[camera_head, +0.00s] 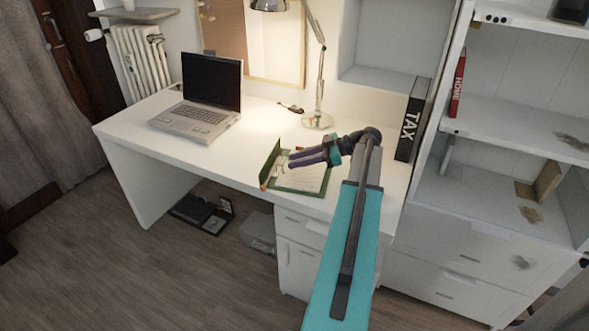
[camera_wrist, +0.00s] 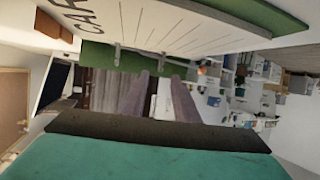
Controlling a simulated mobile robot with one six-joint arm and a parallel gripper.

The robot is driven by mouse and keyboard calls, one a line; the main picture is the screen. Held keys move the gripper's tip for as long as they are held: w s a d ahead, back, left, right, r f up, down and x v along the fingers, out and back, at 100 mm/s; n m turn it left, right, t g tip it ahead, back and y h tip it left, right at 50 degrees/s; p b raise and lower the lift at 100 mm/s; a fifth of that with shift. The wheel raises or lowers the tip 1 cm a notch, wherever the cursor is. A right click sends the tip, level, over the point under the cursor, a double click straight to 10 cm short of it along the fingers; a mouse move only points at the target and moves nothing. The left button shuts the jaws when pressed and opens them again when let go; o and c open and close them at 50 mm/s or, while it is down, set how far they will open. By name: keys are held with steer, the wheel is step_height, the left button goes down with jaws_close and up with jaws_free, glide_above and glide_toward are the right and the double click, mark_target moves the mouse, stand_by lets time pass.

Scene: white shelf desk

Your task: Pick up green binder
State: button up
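The green binder (camera_head: 319,189) lies open on the white desk near its front edge, one cover raised on the left. White paper shows inside it. In the wrist view the binder (camera_wrist: 262,14) fills the top, with lined paper, metal rings and part of a word beginning "CA". My gripper (camera_head: 293,160) is over the binder in the head view, fingers pointing left and partly covering it. In the wrist view my gripper (camera_wrist: 157,85) has its two fingers apart with nothing clearly between them. Whether a finger touches the binder cannot be told.
A silver laptop (camera_head: 205,100) stands on the left of the desk (camera_head: 150,145). A lamp (camera_head: 317,120) stands behind the binder. A black TAX binder (camera_head: 411,120) stands upright on the right. A red HOME binder (camera_head: 457,84) is on the shelf.

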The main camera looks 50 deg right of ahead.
steer(key=shift+w+a+f, duration=0.2)
steer(key=shift+w+a, duration=0.1)
steer(key=shift+w, duration=0.1)
steer(key=shift+p+x, duration=0.3)
steer(key=shift+x, duration=2.25)
steer(key=shift+f, duration=0.15)
steer(key=shift+c, duration=0.3)
jaws_close()
